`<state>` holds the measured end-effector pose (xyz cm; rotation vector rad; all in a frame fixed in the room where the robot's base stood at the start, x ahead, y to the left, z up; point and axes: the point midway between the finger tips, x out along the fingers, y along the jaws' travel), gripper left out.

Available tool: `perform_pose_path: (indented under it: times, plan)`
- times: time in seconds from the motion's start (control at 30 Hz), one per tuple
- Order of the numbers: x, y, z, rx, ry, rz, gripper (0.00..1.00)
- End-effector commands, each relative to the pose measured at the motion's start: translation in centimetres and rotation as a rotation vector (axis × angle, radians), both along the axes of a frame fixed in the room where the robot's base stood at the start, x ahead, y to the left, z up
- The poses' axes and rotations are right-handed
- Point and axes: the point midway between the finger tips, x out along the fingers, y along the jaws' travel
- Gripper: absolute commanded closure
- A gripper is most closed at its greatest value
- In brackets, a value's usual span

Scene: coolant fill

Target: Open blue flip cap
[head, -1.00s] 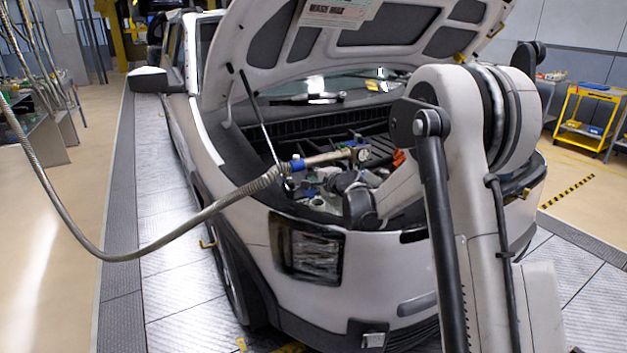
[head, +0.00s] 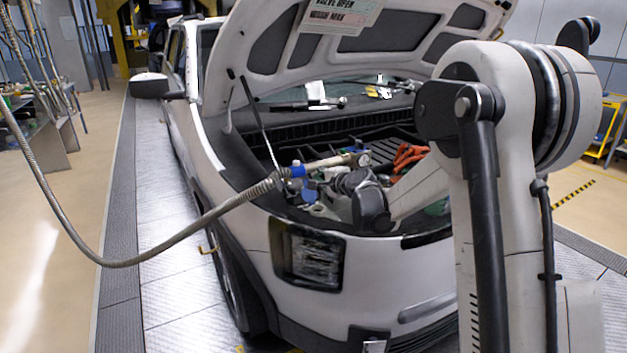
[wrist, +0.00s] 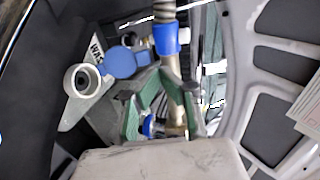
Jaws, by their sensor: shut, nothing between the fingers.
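The blue flip cap (wrist: 121,62) shows in the wrist view as a round blue disc. It lies to the right of a white round filler neck (wrist: 83,80), whose mouth is uncovered. Blue also shows by the neck in the head view (head: 309,191), small and partly hidden. My gripper (wrist: 160,86) has green-lined fingers and is shut and empty. In the wrist view it sits just below and right of the cap. I cannot tell whether it touches the cap.
A metal hose nozzle with a blue collar (wrist: 166,40) passes close behind my fingers; its hose (head: 165,246) hangs to the left. The raised hood (head: 370,35) is overhead. An orange-red item (head: 408,156) lies in the engine bay. Lettering shows beside the neck.

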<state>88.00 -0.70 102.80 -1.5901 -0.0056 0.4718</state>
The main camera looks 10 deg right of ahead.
Motion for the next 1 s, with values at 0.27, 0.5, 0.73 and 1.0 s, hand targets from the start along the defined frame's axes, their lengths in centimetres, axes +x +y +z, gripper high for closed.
perform_pose_path:
  times: [0.27, 0.5, 0.73, 1.0]
  plan:
    - [-3.8, -1.3, 2.8, -0.001, 0.000, -0.002, 1.00]
    - [-5.8, -1.9, 4.3, 0.000, 0.000, -0.001, 1.00]
    - [-7.4, -1.5, 5.2, -0.037, 0.005, 0.017, 1.00]
    - [-14.3, 1.2, 7.7, -0.264, 0.045, 0.126, 1.00]
